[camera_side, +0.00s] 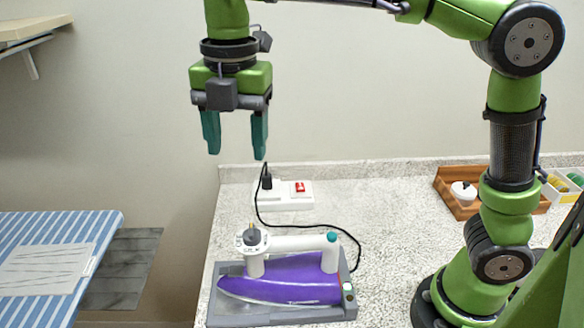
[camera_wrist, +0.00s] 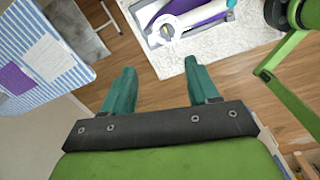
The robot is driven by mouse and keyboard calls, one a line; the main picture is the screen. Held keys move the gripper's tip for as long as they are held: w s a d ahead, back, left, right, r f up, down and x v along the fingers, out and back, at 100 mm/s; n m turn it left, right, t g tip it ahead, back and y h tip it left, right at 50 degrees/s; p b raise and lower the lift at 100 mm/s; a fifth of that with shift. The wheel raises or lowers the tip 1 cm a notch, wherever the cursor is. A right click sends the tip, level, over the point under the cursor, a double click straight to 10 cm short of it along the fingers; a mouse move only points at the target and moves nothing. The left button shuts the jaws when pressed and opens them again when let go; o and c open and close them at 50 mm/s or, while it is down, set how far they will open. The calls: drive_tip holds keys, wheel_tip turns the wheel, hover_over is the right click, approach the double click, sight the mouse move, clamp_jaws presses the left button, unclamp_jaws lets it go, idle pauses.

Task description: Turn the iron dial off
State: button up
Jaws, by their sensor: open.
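The iron (camera_side: 285,275) has a purple body and a white handle, and it lies on a grey base (camera_side: 285,315) on the speckled counter. Its dial (camera_side: 252,238), white with a dark knob on top, sits at the left end of the handle. The iron (camera_wrist: 205,14) and its dial (camera_wrist: 163,27) also show at the top of the wrist view, partly cut off by the frame. My gripper (camera_side: 234,152) is open and empty, high above the iron and slightly left of its middle. Its teal fingers (camera_wrist: 162,88) point away from the camera in the wrist view.
A black cord runs from the iron to a white socket block (camera_side: 283,195) with a red switch (camera_side: 300,187). A striped ironing board (camera_side: 60,250) stands at the left. A wooden tray (camera_side: 457,207) with a white lidded pot is at the back right. The air around my gripper is clear.

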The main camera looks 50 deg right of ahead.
sight(251, 230)
drive_tip(key=f+n, duration=0.1)
drive_tip(key=f, duration=0.4)
drive_tip(key=f+n, duration=0.1)
drive_tip(key=f, duration=0.4)
drive_tip(key=s+f, duration=0.1)
drive_tip(key=f, duration=0.5)
drive_tip(key=shift+d+n, duration=0.1)
drive_tip(key=shift+n, duration=0.3)
drive_tip(key=c, duration=1.1)
drive_tip(key=shift+o, duration=0.2)
